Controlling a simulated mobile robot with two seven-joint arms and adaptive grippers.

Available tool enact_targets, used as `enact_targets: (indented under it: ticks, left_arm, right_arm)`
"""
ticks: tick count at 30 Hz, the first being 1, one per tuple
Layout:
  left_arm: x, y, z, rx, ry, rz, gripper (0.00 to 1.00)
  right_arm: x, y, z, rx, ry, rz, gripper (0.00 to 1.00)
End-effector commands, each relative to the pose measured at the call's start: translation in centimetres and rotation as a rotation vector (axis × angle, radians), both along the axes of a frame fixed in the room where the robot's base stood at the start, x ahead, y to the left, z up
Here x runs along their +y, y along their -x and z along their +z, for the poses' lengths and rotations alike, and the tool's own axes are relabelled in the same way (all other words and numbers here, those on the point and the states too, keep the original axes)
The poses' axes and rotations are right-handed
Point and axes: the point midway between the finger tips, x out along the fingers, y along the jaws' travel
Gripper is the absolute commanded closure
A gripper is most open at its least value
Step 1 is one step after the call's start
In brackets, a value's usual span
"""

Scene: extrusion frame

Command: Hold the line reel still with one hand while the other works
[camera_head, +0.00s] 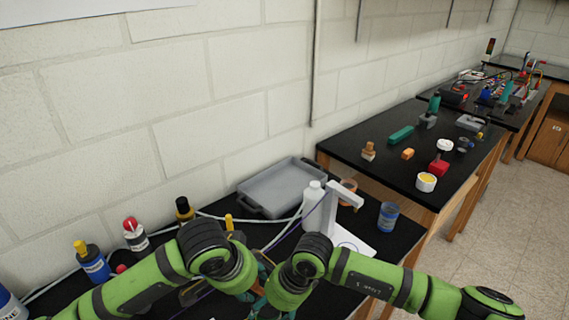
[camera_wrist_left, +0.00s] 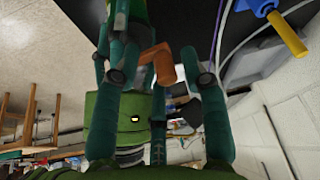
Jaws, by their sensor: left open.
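My left gripper (camera_head: 262,268) is mostly hidden behind my two arms in the head view, low in the middle. In the left wrist view its teal fingers (camera_wrist_left: 155,65) stand well apart, so it is open. An orange-brown piece (camera_wrist_left: 158,62) shows between the fingers; whether they touch it I cannot tell. I cannot make out a line reel for certain in either view. My right arm comes in from the right in the head view, with its wrist close to the left one. Its gripper is hidden or too unclear to read.
A grey tray (camera_head: 283,186) lies against the wall behind the arms. A white bottle (camera_head: 312,198), a white stand (camera_head: 330,208) and a blue can (camera_head: 388,216) stand to the right. Bottles (camera_head: 135,236) and cables line the left. A second black table (camera_head: 390,170) lies beyond.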

Motion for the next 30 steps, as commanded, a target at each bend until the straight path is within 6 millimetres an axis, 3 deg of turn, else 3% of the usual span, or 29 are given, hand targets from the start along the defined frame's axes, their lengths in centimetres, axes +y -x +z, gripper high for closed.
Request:
enact_targets:
  ticks: [18,30]
  left_arm:
    - [2.7,3.9,11.4,-0.007,0.002,0.019,0.57]
    - [-1.4,-1.9,15.2,-0.283,0.154,-0.022,0.57]
  right_arm:
    - [-0.1,0.1,-0.2,0.003,0.003,0.0,0.75]
    - [-0.1,0.1,-0.2,0.003,0.003,0.0,0.75]
